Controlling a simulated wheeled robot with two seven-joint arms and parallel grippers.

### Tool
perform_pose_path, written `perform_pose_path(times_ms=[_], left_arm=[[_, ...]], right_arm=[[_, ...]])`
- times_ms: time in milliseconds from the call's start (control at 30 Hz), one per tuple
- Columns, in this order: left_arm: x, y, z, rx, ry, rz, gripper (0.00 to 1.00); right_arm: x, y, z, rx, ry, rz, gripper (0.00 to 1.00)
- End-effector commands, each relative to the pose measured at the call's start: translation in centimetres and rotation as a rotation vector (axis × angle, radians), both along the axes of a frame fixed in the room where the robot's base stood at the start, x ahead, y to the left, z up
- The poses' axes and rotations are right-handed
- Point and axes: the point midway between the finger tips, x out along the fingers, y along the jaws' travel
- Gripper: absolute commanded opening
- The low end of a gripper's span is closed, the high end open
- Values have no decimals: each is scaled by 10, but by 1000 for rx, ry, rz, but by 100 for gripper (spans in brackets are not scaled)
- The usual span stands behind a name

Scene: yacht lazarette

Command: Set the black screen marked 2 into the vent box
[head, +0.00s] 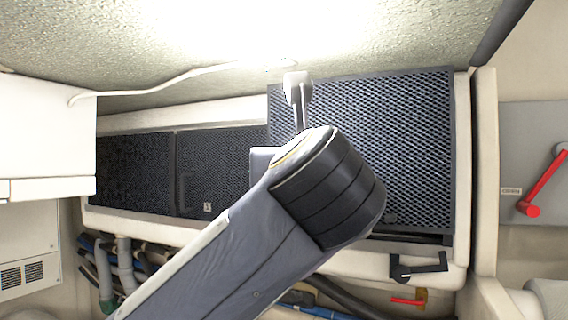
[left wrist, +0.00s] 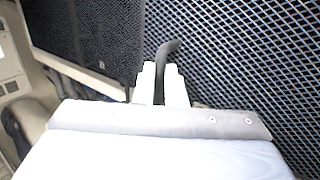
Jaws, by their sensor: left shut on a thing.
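A black mesh screen (head: 400,140) is at the right end of the cream vent box (head: 481,170). Its number is not readable. Its far edge overlaps the box's back rim, and a dark gap shows under its near edge. I cannot tell whether it touches the rims. My left gripper (head: 298,100) is at the screen's left side; in the left wrist view its pale fingers (left wrist: 162,85) are shut on the screen's dark curved handle (left wrist: 167,50). My left arm hides the screen's lower left part. My right gripper is not in view.
Dark screens (head: 135,165) fill the left of the box; one has a small label (head: 207,207). A white cabinet (head: 45,135) stands left. A red lever (head: 541,185) is on the right wall. Hoses (head: 125,262) run below the box. A black latch (head: 418,267) sits on the front.

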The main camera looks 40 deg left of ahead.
Motion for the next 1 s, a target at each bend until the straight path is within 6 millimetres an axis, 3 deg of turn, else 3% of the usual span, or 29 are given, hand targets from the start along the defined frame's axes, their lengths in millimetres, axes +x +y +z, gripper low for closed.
perform_pose_path(times_ms=[1000], left_arm=[[66, 21, 1, -1, -3, 1, 0]], right_arm=[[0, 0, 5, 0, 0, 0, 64]])
